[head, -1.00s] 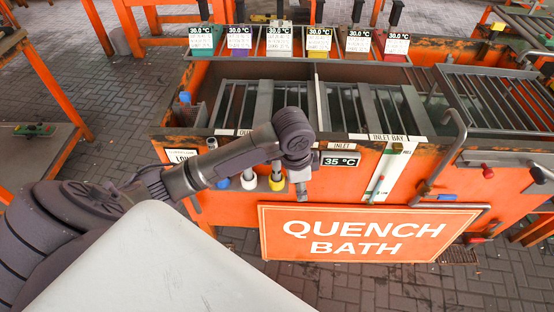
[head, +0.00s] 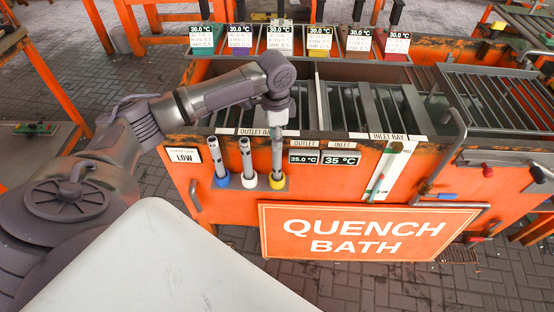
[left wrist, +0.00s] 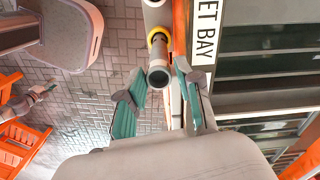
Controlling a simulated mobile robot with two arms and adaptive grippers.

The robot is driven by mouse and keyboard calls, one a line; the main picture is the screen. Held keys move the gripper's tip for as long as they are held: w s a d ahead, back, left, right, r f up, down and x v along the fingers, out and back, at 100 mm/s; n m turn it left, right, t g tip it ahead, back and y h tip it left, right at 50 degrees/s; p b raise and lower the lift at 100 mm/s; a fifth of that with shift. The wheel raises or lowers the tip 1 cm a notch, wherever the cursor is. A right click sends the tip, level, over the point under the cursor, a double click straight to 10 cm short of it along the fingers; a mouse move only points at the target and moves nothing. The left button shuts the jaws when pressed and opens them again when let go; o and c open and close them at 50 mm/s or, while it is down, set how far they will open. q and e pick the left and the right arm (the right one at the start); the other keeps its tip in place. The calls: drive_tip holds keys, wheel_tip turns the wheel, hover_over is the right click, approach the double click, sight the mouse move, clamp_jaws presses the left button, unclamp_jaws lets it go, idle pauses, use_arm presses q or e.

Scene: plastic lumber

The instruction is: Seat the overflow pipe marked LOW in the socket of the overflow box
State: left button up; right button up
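Three upright pipes stand in a rack on the tank front in the head view: one with a blue base (head: 220,162), one with a white base (head: 247,164) and one with a yellow base (head: 277,158). No LOW mark is readable on any pipe. My left gripper (head: 278,124) points down at the top of the yellow-based pipe. In the left wrist view this pipe (left wrist: 158,73) shows end-on between the spread teal fingers of my gripper (left wrist: 157,84), with gaps beside it. The overflow box and its socket are hidden behind my left arm. My right gripper is out of view.
A card reading LOW (head: 184,155) is on the tank's left front. The quench bath (head: 340,172) has grated bays, temperature displays (head: 340,159) and a large sign (head: 365,232). Pipework and handles (head: 450,150) stick out at the right. The paved floor in front is open.

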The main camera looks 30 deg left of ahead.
sight(277, 152)
use_arm(q)
drive_tip(key=shift+d+f+p, duration=0.15)
drive_tip(key=shift+f+p, duration=0.2)
drive_tip(key=shift+f, duration=2.75)
clamp_jaws()
